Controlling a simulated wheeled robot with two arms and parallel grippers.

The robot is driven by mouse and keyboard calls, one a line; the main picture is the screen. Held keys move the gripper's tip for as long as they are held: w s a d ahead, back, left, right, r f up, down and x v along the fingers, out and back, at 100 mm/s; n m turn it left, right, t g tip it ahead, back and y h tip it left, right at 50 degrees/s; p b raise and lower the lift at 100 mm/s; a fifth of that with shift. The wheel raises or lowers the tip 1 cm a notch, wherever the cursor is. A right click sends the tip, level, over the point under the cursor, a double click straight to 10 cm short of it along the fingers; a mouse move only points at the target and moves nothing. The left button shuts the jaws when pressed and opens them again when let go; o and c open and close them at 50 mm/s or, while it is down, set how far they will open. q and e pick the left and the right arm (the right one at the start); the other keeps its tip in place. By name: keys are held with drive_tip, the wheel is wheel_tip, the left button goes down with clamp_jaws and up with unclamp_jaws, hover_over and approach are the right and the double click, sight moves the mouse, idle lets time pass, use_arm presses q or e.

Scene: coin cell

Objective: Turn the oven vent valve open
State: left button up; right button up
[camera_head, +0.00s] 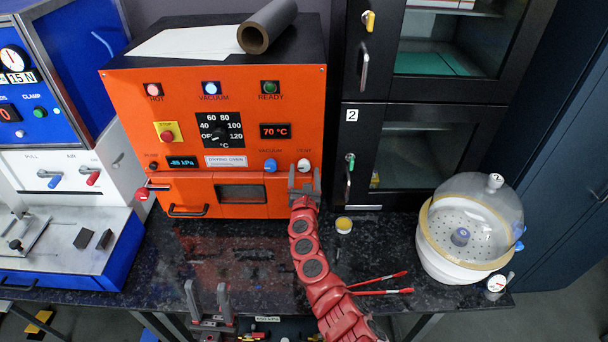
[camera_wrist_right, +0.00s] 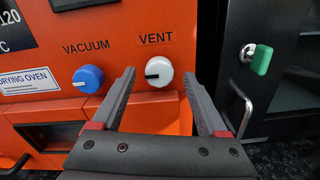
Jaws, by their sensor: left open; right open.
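The oven vent valve is a white round knob (camera_head: 303,165) at the lower right of the orange drying oven (camera_head: 140,100). In the right wrist view the white knob (camera_wrist_right: 159,71) sits under the word VENT, its dark mark pointing left. My right gripper (camera_head: 304,180) is open just in front of and below the knob. In the wrist view its fingers (camera_wrist_right: 158,90) stand either side of the knob, apart from it. My left gripper (camera_head: 207,290) is open and empty, low in the head view near the counter's front edge.
The blue VACUUM knob (camera_wrist_right: 88,79) is close to the left finger. A black cabinet (camera_head: 395,150) with a green-handled key (camera_wrist_right: 261,59) stands to the right.

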drive_tip(key=shift+w, duration=0.5)
drive_tip(key=shift+c, duration=0.3)
clamp_jaws()
